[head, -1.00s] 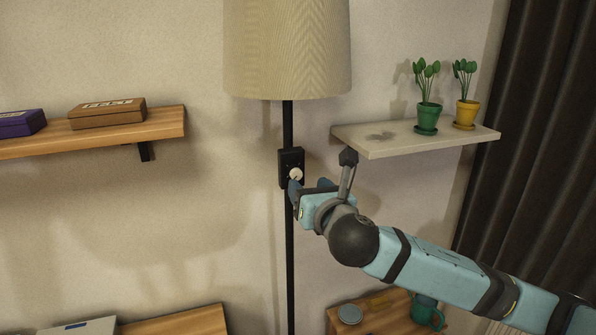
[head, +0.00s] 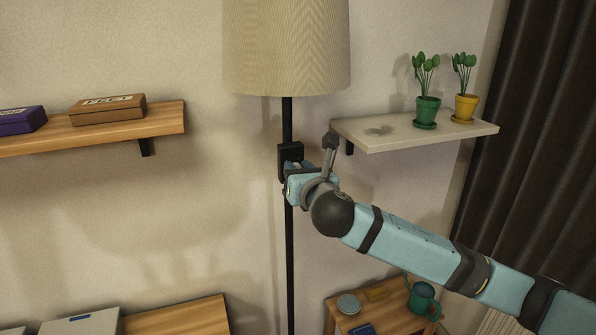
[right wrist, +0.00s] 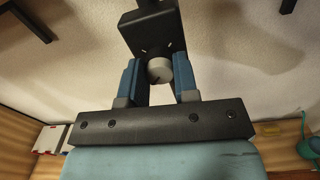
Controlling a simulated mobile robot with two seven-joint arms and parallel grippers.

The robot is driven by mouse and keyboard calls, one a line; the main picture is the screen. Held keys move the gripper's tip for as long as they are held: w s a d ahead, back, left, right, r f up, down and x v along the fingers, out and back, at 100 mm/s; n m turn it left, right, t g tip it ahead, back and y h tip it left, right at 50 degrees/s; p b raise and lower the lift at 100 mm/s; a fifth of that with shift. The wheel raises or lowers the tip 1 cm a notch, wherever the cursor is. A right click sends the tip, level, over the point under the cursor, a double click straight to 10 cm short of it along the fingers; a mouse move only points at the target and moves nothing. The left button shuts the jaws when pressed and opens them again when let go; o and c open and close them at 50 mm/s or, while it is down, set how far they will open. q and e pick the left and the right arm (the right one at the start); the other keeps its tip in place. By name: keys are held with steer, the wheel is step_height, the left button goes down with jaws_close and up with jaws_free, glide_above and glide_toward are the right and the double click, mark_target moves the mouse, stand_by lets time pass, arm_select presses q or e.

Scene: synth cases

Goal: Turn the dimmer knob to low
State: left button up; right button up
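The dimmer is a small black box (head: 291,150) on the floor lamp's pole. In the right wrist view the box (right wrist: 150,30) carries a round pale knob (right wrist: 159,70) with a dark mark toward its lower left. My right gripper (head: 293,166) is at the front of the box and hides the knob in the head view. In the right wrist view its two blue fingers (right wrist: 158,76) stand either side of the knob, with a narrow gap on the left; contact on the right is unclear. My left gripper is not in view.
The lamp's pole (head: 288,250) runs down below its beige shade (head: 287,50). A pale shelf (head: 400,136) with two potted plants is close right of my right gripper. A wooden shelf (head: 165,122) with boxes is at left. A low table with a green watering can (head: 421,298) stands below.

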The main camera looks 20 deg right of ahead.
steer(key=shift+m, duration=0.3)
steer(key=m, duration=1.7)
steer(key=shift+f+h, duration=0.15)
steer(key=shift+h, duration=0.15)
steer(key=shift+m, duration=0.4)
steer(key=o, duration=0.9)
